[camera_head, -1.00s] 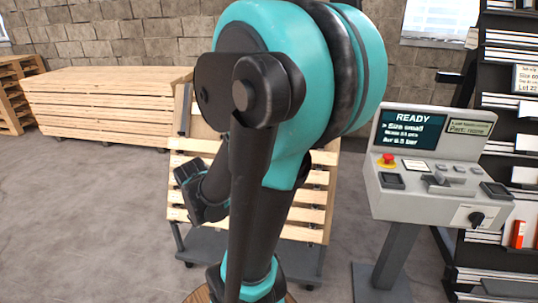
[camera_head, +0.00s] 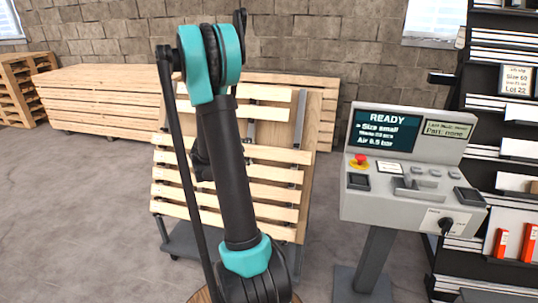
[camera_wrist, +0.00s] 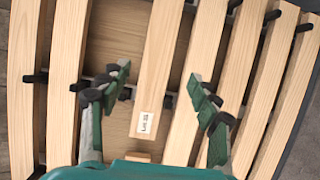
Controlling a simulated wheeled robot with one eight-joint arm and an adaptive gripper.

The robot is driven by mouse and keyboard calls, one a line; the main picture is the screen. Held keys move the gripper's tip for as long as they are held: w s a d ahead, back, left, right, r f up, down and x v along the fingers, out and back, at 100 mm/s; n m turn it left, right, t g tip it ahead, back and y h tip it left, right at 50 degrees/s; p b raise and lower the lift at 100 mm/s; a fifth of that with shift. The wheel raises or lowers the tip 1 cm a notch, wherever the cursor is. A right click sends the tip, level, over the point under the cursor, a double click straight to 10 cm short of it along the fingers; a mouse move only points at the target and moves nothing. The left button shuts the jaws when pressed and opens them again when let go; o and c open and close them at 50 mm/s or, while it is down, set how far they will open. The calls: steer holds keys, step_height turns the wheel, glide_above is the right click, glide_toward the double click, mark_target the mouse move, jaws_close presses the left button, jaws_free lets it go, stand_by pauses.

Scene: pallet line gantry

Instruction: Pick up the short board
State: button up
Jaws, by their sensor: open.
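In the wrist view, a pale wooden board (camera_wrist: 166,55) with a white label on its lower end stops partway across the rack, shorter than its neighbours; it looks like the short board. My gripper (camera_wrist: 157,80) is open and empty, its two green-padded fingers on either side of this board in the picture. I cannot tell how far above it they are. In the head view, the slatted board rack (camera_head: 300,135) stands tilted behind my arm. My arm hides part of its boards and the gripper there, and I cannot pick out the short board.
Longer boards (camera_wrist: 68,80) lie on both sides in the wrist view, held by dark pegs. A control console (camera_head: 405,190) reading READY stands right of the rack. A dark shelf (camera_head: 500,150) is at far right. Stacked boards (camera_head: 100,90) lie at back left; the left floor is clear.

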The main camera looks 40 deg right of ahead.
mark_target(268, 153)
steer(key=x, duration=1)
steer(key=shift+w+d+f, duration=0.1)
steer(key=shift+d+f, duration=0.05)
steer(key=shift+w+x, duration=0.1)
steer(key=shift+x, duration=1.2)
steer(key=shift+w+x, duration=0.15)
steer(key=shift+x, duration=1.15)
steer(key=shift+c, duration=0.5)
steer(key=c, duration=1)
